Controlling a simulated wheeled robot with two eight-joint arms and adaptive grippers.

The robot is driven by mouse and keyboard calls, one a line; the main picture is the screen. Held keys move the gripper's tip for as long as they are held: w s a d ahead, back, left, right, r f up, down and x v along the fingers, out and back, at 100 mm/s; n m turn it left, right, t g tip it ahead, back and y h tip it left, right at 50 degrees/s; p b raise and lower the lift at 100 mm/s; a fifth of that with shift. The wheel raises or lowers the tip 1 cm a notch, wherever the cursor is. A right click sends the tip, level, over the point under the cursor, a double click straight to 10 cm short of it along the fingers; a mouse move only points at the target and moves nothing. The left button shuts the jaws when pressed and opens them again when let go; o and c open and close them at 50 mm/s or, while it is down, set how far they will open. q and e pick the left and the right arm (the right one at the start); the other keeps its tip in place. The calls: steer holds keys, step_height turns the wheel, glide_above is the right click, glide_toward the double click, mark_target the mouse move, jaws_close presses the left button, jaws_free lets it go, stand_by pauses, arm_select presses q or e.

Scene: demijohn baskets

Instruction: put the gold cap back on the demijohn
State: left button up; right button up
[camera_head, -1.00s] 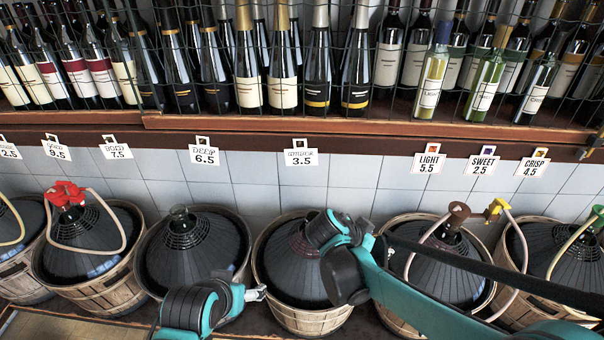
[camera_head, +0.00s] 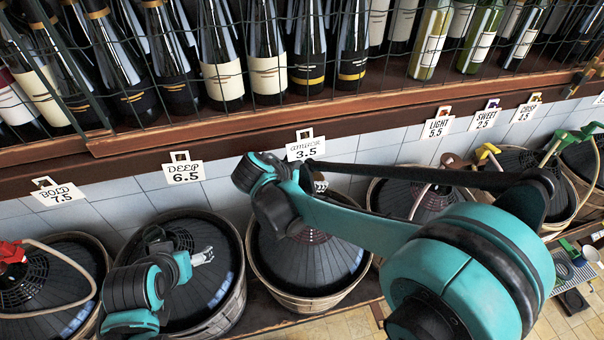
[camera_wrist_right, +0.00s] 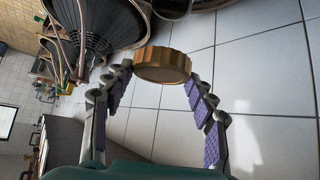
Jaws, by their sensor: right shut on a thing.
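The gold cap (camera_wrist_right: 162,66) is gripped between the fingertips of my right gripper (camera_wrist_right: 160,74) in the right wrist view. In the head view my right wrist is above the demijohn (camera_head: 325,265) under the 3.5 tag; it hides most of the gripper, the cap and that demijohn's neck. The demijohn (camera_head: 195,298) under the DEEP 6.5 tag shows a dark glass neck (camera_head: 155,236) without a visible cap. My left gripper (camera_head: 203,256) appears in front of this demijohn, empty; its finger gap is too small to judge.
A demijohn with a red top and hose (camera_head: 12,254) stands at the left. More basketed demijohns (camera_head: 430,195) with hoses stand at the right. A bottle shelf (camera_head: 250,117) with wire mesh and hanging price tags runs above. Pale wall tiles (camera_wrist_right: 250,70) lie behind the cap in the wrist view.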

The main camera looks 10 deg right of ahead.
steer(key=shift+s, duration=0.1)
steer(key=shift+f+b, duration=0.3)
steer(key=shift+b, duration=0.1)
step_height(320, 180, down, 6)
steer(key=b, duration=0.5)
steer(key=shift+f+b, duration=1.55)
steer(key=shift+f, duration=0.15)
stand_by(1.7)
steer(key=o, duration=1)
steer(key=shift+r, duration=0.1)
